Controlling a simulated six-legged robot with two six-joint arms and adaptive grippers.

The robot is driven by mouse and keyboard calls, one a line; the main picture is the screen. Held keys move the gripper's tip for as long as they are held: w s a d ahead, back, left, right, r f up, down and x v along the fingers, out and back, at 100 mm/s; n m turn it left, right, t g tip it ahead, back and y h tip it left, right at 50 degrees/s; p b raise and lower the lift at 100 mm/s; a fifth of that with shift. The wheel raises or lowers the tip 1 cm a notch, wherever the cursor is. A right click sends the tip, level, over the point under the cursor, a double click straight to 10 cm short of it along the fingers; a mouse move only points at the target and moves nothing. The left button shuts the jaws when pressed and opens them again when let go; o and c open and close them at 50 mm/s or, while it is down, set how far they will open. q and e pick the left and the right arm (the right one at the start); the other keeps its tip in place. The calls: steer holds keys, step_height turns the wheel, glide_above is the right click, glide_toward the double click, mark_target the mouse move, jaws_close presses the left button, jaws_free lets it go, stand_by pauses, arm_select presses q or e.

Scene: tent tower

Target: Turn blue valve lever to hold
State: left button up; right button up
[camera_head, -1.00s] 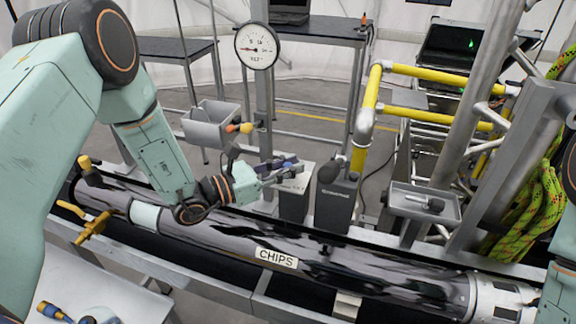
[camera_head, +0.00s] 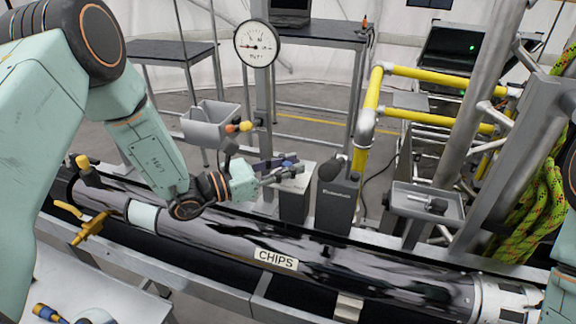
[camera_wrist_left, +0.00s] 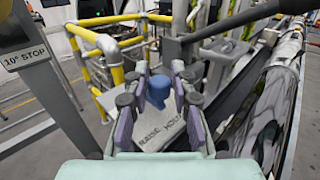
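The blue valve lever (camera_wrist_left: 158,90) shows in the left wrist view as a rounded blue knob standing above a pale plate (camera_wrist_left: 160,132) with dark lettering that seems to read RAISE and HOLD. My left gripper (camera_wrist_left: 160,103) is open, its purple-padded fingers on either side of the lever with gaps visible. In the head view my left gripper (camera_head: 282,168) hangs over the pale-topped valve box, beyond the long dark tube. The lever cannot be made out there. My right gripper is out of view; only a bit of my right arm shows at the right edge.
A dark glossy tube (camera_head: 190,231) labelled CHIPS runs across the front. A round gauge (camera_head: 256,43) on a post, a grey bin (camera_head: 208,124), a dark upright box (camera_head: 336,205) and yellow pipes (camera_head: 430,72) stand around the gripper. A grey tray (camera_head: 427,202) is to the right.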

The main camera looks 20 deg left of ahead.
arm_select(q)
steer(key=o, duration=0.3)
steer(key=shift+s, duration=0.1)
steer(key=shift+a, duration=0.25)
steer(key=v, duration=1.1)
steer(key=shift+s, duration=0.25)
steer(key=shift+s+a, duration=0.1)
steer(key=shift+a, duration=0.05)
